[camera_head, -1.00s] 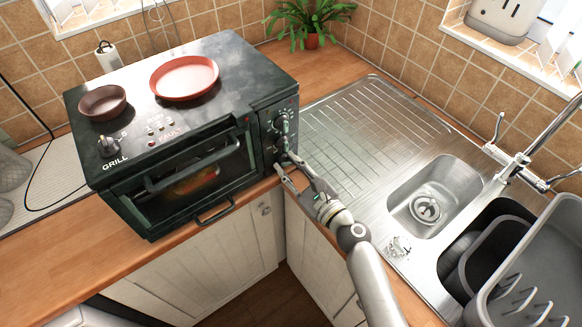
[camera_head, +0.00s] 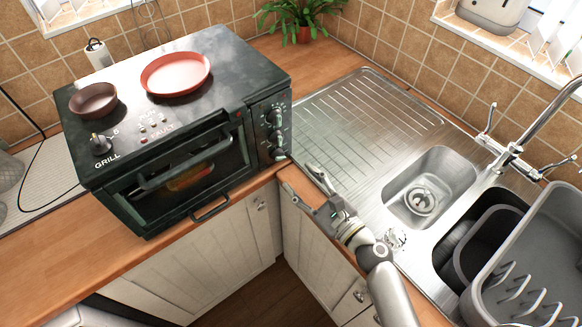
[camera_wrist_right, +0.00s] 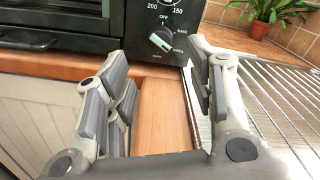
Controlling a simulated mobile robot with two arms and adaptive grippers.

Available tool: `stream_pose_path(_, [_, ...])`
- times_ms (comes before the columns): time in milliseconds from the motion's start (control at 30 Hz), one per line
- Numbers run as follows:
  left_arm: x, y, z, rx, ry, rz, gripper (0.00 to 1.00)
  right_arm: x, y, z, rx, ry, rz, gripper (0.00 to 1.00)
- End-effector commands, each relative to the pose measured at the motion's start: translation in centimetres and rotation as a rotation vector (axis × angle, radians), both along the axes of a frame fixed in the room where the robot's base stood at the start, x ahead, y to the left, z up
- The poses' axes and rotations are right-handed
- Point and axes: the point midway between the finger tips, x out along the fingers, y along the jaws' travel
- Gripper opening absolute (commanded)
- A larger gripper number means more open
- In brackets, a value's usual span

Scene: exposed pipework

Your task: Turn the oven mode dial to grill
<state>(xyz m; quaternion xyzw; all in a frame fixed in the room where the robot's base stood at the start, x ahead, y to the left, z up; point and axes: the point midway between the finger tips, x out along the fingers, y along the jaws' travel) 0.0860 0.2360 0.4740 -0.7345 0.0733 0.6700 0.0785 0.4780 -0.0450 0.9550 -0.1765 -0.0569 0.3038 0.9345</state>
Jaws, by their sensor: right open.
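The dark oven (camera_head: 170,205) stands on the counter, with a column of dials on the right part of its front. The lowest dial (camera_head: 279,154) shows in the right wrist view (camera_wrist_right: 161,40) just beyond my fingers. "OFF" is printed above it; smaller words around it are hard to read, and its exact pointer setting is unclear. My right gripper (camera_head: 299,178) is open and empty, in front of the oven's right corner and apart from the dial. In the right wrist view its fingers (camera_wrist_right: 163,92) are spread, with bare counter between them. My left gripper is not in view.
A red dish (camera_head: 175,75) and a brown bowl (camera_head: 93,101) sit on the oven top near a knob (camera_head: 100,143) labelled GRILL. The steel drainer (camera_head: 360,120) and sink (camera_head: 430,190) lie to the right. A potted plant (camera_head: 300,18) stands behind.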

Motion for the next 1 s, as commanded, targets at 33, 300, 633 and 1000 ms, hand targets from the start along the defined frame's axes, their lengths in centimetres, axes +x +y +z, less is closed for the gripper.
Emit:
stream_pose_path(33, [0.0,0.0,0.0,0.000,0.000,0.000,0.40,-0.9,-0.7,-0.1,-0.002,0.002,-0.001,0.50])
stream_pose_path(300, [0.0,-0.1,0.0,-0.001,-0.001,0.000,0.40,-3.6,-2.6,0.0,0.000,0.000,0.000,0.50])
stream_pose_path(633, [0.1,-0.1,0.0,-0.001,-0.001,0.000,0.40,-3.8,-2.8,0.0,-0.001,-0.001,0.000,0.50])
stream_pose_path(1000, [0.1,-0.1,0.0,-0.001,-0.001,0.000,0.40,-3.8,-2.8,0.0,0.000,0.000,0.000,0.50])
